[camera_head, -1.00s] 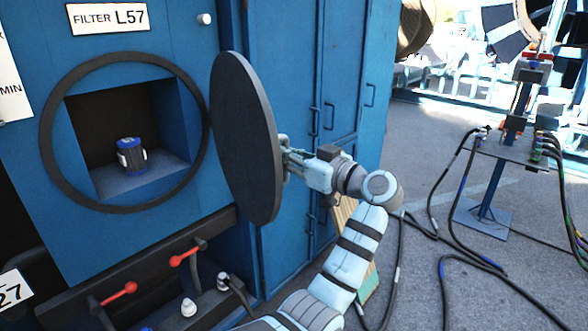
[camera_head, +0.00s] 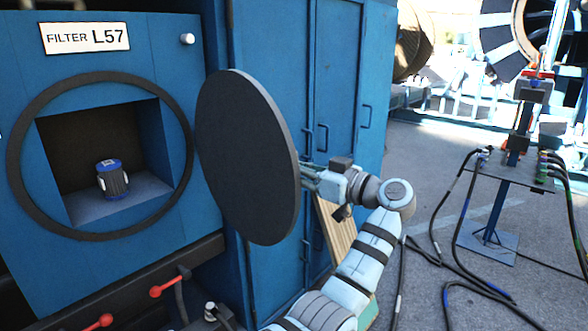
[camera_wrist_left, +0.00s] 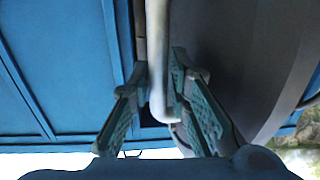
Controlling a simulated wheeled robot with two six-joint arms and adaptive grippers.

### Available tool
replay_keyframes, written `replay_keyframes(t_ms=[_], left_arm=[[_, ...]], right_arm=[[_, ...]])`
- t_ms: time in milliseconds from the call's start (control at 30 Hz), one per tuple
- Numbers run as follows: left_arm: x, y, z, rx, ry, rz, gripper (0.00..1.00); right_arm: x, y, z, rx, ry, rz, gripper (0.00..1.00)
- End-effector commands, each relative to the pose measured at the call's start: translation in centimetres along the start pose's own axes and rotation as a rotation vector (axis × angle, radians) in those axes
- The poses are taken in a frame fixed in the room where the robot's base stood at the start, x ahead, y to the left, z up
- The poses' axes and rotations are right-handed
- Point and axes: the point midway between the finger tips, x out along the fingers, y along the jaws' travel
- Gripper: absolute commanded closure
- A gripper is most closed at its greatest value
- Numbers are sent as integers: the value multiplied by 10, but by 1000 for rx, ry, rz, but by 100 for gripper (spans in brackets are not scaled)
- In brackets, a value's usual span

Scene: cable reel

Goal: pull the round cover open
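The round cover (camera_head: 247,155) is a dark disc standing swung out to the right of the round opening (camera_head: 20,150) in the blue filter cabinet; its flat inner face shows. My left gripper (camera_head: 308,178) is behind the cover, at its far right side. In the left wrist view, the fingers of my left gripper (camera_wrist_left: 160,75) lie on either side of a grey bar handle (camera_wrist_left: 157,35) and appear closed on it; the cover's back (camera_wrist_left: 235,60) is on the right. The handle is mostly hidden in the head view. My right gripper is not in view.
A blue and dark canister (camera_head: 112,180) stands inside the square recess. Red-knobbed levers (camera_head: 168,284) stick out below. Tall blue cabinets (camera_head: 330,90) stand behind the cover. A stand with cables (camera_head: 500,170) is at right, with cables on the ground.

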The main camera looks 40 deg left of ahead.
Motion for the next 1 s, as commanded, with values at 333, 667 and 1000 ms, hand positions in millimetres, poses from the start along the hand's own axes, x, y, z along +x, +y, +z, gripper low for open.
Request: replay_keyframes(t_ms=[333,667,1000], left_arm=[[-2,0,1,1,-2,2,67],[-64,2,1,2,-3,6,67],[-122,1,0,0,-1,3,67]], right_arm=[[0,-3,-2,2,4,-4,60],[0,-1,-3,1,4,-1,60],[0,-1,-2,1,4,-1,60]])
